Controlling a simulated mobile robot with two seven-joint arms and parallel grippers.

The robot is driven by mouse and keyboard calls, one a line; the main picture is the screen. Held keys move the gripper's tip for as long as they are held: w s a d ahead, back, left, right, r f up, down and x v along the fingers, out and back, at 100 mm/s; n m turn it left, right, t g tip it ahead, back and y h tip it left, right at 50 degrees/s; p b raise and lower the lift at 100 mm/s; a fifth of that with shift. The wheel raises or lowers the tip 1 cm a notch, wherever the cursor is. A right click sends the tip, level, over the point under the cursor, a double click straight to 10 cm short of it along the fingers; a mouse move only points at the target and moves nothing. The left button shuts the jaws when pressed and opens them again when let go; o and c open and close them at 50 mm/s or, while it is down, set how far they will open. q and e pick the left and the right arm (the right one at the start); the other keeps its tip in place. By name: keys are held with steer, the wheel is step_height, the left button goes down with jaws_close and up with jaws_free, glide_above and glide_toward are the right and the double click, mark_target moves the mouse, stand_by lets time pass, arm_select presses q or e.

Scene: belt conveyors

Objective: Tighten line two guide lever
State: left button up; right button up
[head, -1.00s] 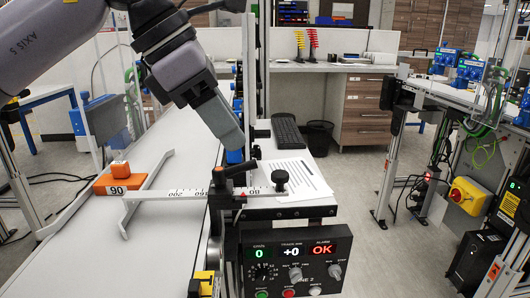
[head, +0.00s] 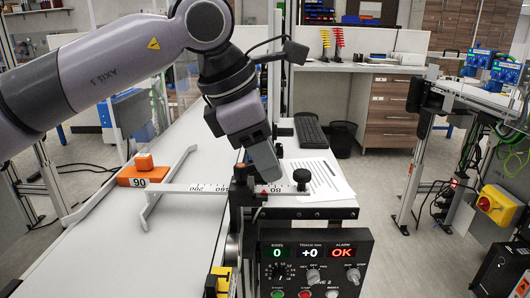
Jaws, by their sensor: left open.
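The guide rail (head: 165,190) crosses the belt, with a white scale arm (head: 205,188) running right to a black round knob (head: 301,178). A dark clamp lever (head: 240,174) sits on the scale arm at the belt's right edge. My left gripper (head: 264,168) points down just right of the lever and partly covers it. The jaw gap is hard to see, but the gripper is open. I cannot tell whether it touches the lever. My right gripper is not in view.
An orange block marked 90 (head: 145,175) stands on the belt (head: 150,245) left of the guide. A control panel (head: 315,265) reading 0, +0 and OK is below the scale arm. Papers (head: 318,178) and a keyboard (head: 310,132) lie on the side table.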

arm_select(q)
steer(key=shift+c, duration=0.4)
jaws_close()
